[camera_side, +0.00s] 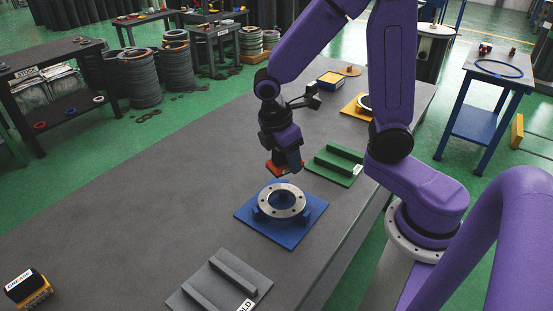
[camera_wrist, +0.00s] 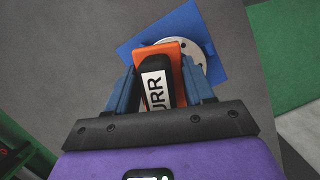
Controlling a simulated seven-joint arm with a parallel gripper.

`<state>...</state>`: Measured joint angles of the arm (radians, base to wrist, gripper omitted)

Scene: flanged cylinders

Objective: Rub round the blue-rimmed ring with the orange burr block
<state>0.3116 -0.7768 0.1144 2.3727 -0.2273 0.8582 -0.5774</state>
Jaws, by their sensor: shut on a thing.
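The ring (camera_side: 281,201) is a pale metal flange with bolt holes, seated on blue supports on a blue plate (camera_side: 259,231) on the bench. The orange burr block (camera_side: 275,169) is held above and just behind the ring, apart from it. My gripper (camera_side: 286,161) is shut on the block. In the wrist view the orange block (camera_wrist: 177,49) has a black top with a white label, partly readable as "URR", between the blue fingers of my gripper (camera_wrist: 161,78). There the block hides much of the ring (camera_wrist: 199,52), which lies beyond it on the blue plate (camera_wrist: 178,23).
A green plate with bars (camera_side: 336,163) lies behind and right of the ring. A grey plate with bars (camera_side: 217,284) lies in front. A grease box (camera_side: 27,287) sits front left. The bench's left middle is clear.

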